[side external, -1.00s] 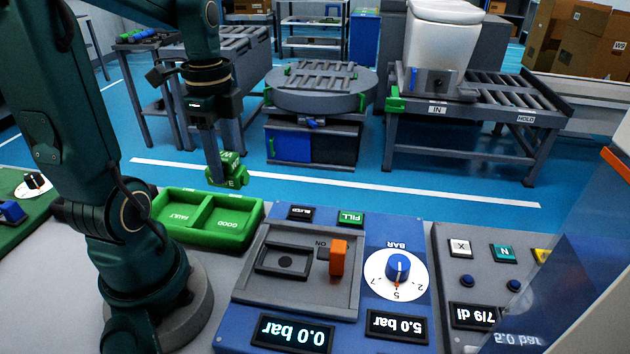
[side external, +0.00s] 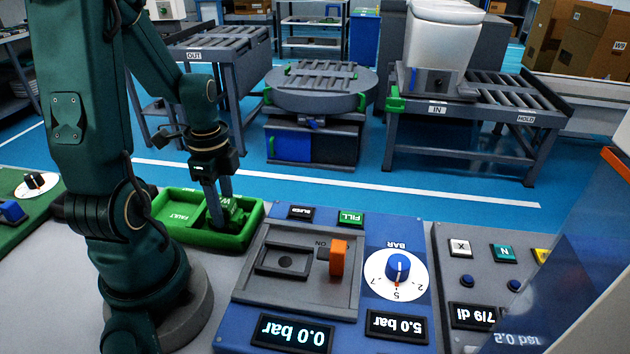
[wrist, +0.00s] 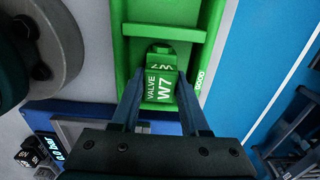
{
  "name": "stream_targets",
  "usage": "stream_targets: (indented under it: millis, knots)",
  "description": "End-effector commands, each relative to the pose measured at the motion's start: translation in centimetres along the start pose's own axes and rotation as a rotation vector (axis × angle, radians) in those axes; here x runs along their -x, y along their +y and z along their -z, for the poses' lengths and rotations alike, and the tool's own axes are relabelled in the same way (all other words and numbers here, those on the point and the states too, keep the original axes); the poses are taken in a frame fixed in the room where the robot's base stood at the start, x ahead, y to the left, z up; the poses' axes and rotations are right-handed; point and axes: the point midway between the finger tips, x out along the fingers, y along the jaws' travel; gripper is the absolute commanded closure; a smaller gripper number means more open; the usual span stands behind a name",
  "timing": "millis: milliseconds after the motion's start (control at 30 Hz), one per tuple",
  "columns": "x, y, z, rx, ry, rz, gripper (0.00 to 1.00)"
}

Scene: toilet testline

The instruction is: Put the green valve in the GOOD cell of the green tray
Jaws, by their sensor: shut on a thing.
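The green valve (wrist: 160,87), labelled "VALVE W7", is between the fingers of my gripper (wrist: 161,95) in the wrist view. In the side view my gripper (side external: 219,222) points down into the right cell of the green tray (side external: 205,241), and the valve (side external: 235,214) shows there beside the fingers. The left cell is marked FAULT and looks empty. My gripper is shut on the valve. I cannot tell whether the valve touches the tray floor.
A blue and grey test panel (side external: 383,318) with an orange switch (side external: 338,258) and a dial (side external: 397,267) stands right of the tray. A green board (side external: 30,240) lies at the left. A turntable (side external: 320,92) and roller tables stand behind, across the blue floor.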

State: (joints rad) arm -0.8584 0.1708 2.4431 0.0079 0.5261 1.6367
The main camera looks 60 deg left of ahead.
Motion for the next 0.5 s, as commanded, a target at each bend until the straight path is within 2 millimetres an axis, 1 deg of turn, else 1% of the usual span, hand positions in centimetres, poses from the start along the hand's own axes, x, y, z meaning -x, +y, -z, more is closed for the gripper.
stream_targets:
  millis: [167,300,333,367,400,500]
  knots:
    - [0.03,-0.02,0.0,0.0,0.0,0.001,1.0]
    - [-0.33,0.03,0.01,0.0,0.0,-0.003,1.0]
    - [-0.28,0.01,0.01,0.0,0.0,-0.001,0.44]
    - [-0.27,0.0,0.01,0.0,0.0,-0.001,0.32]
    - [-0.26,0.0,0.01,0.0,0.0,-0.001,0.25]
    - [-0.25,-0.01,0.0,0.0,0.0,-0.001,0.25]
